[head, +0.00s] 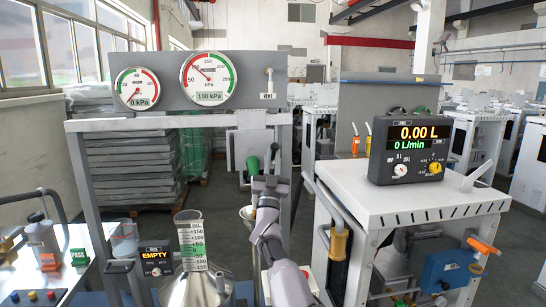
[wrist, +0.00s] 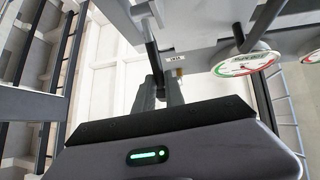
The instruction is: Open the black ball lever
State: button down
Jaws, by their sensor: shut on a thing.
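My gripper (head: 266,172) is raised in front of the grey frame, under its right part, in the head view. In the wrist view my gripper (wrist: 160,92) points away from the camera, with its two fingers closed around the end of a dark rod. That rod looks like the black ball lever (wrist: 151,50); its ball end is hidden between the fingers. In the head view a dark curved piece of the black ball lever (head: 275,150) shows just above the fingers. How far the lever is turned is not clear.
A green handle (head: 253,165) is close left of my gripper. The gauge panel (head: 150,92) spans above. A metal funnel (head: 193,288) and graduated cylinder (head: 192,240) stand at lower left. A white cabinet (head: 400,205) with a flow display (head: 408,150) stands to the right.

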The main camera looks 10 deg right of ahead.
jog(key=shift+s+r, duration=0.1)
jog(key=c, duration=1.8)
grip_release()
jog(key=shift+c, duration=0.2)
jog(key=o, duration=0.3)
jog(key=shift+s, duration=0.1)
jog(key=shift+o, duration=0.7)
jog(key=shift+s+r, duration=0.15)
jog(key=shift+s, duration=0.05)
jog(key=shift+w, duration=0.15)
jog(key=shift+f+b, duration=0.55)
jog(key=shift+b, duration=0.25)
jog(key=b+v, duration=0.3)
jog(key=v, duration=1.4)
jog(key=shift+r, duration=0.3)
